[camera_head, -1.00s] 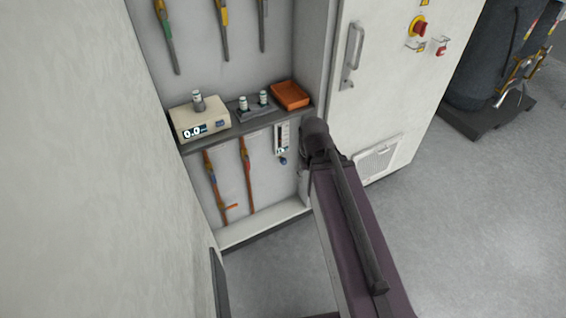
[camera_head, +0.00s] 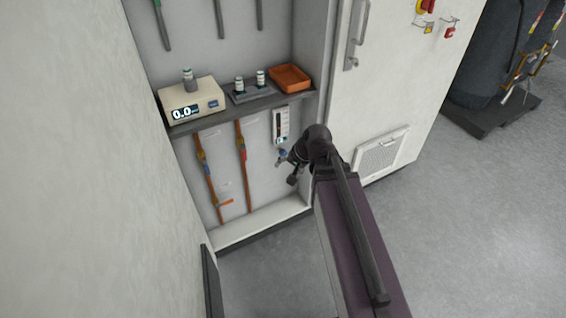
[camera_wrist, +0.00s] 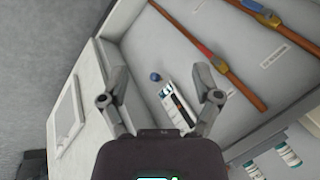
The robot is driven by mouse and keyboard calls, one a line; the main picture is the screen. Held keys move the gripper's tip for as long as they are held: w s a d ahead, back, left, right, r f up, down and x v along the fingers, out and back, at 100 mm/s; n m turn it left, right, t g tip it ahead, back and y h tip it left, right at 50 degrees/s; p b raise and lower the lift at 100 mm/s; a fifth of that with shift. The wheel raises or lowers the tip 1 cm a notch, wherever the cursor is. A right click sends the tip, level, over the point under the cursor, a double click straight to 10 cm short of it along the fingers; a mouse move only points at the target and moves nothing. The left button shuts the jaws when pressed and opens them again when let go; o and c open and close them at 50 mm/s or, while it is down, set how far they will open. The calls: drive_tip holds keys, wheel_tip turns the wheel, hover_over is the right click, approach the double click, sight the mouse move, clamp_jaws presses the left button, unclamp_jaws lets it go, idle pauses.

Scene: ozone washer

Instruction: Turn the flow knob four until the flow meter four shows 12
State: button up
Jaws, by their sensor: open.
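The flow meter (camera_head: 281,125) is a small white upright panel with a dark gauge strip, mounted on the cabinet's back wall below the shelf. Its reading is too small to make out. A blue knob (camera_head: 282,154) sits just below it. In the wrist view, the knob (camera_wrist: 155,77) and meter (camera_wrist: 176,108) both appear between my open fingers. My gripper (camera_wrist: 160,72) is empty, and the knob shows near the middle of the gap, seemingly beyond the fingertips. In the head view, my gripper (camera_head: 292,168) is right beside the knob, partly hidden by my arm. Contact cannot be told.
A grey shelf (camera_head: 215,119) above carries a beige device (camera_head: 193,101) reading 0.0, small bottles and an orange tray (camera_head: 290,78). Orange pipes (camera_head: 242,175) run down the wall to the left. The cabinet door (camera_head: 395,85) is close on the right.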

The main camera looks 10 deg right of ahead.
drive_tip(key=w+a+f+m+t+y+b, duration=0.1)
drive_tip(key=w+f+m+t+y+b, duration=0.3)
drive_tip(key=w+f+m+t+b, duration=1)
drive_tip(key=w+d+f+m+h+b, duration=0.2)
drive_tip(key=d+f+m+b, duration=0.6)
drive_tip(key=b, duration=1.6)
drive_tip(key=f+m+h, duration=0.1)
drive_tip(key=m, duration=0.1)
drive_tip(key=shift+w+m, duration=0.3)
drive_tip(key=shift+m, duration=0.1)
drive_tip(key=shift+w, duration=0.15)
